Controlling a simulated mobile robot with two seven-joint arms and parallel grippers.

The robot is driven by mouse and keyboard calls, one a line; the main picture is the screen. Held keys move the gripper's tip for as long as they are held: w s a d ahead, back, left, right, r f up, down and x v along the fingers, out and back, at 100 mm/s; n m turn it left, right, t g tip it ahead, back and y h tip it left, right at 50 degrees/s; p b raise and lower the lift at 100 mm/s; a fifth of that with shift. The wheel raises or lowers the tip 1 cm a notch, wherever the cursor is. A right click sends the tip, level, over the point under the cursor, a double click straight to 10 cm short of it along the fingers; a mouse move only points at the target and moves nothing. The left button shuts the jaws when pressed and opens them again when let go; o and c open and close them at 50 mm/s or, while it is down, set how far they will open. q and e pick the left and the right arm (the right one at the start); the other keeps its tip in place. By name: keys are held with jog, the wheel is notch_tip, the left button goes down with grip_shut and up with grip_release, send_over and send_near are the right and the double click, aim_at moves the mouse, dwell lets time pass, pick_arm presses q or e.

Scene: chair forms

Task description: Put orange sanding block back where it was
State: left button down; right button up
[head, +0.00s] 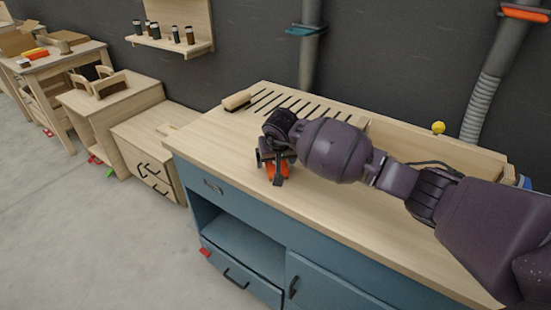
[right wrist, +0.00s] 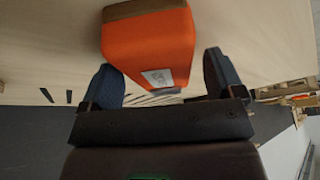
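The orange sanding block (right wrist: 152,45) shows large in the right wrist view, with a brown strip on one end and a pale label. In the head view a part of the orange block (head: 278,170) shows at the bench top, mostly hidden by my right gripper. My right gripper (right wrist: 163,80) has its two dark fingers apart, one on each side of the block's near end. Gaps show between the fingers and the block. In the head view the right gripper (head: 272,168) is low over the workbench top (head: 225,150). My left gripper is not in view.
The workbench has a row of dark slots (head: 300,105) along its back and a light wooden block (head: 236,100) at the back left. The bench's front strip is clear. Lower wooden cabinets (head: 150,140) stand to the left.

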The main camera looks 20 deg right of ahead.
jog(key=shift+r, duration=0.3)
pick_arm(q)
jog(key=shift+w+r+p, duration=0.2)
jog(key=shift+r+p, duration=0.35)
pick_arm(e)
jog(key=v, duration=1.1)
jog(key=shift+s+r, duration=0.25)
jog(key=shift+r, duration=0.05)
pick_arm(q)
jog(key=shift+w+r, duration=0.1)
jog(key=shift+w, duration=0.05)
pick_arm(e)
jog(key=shift+s, duration=0.1)
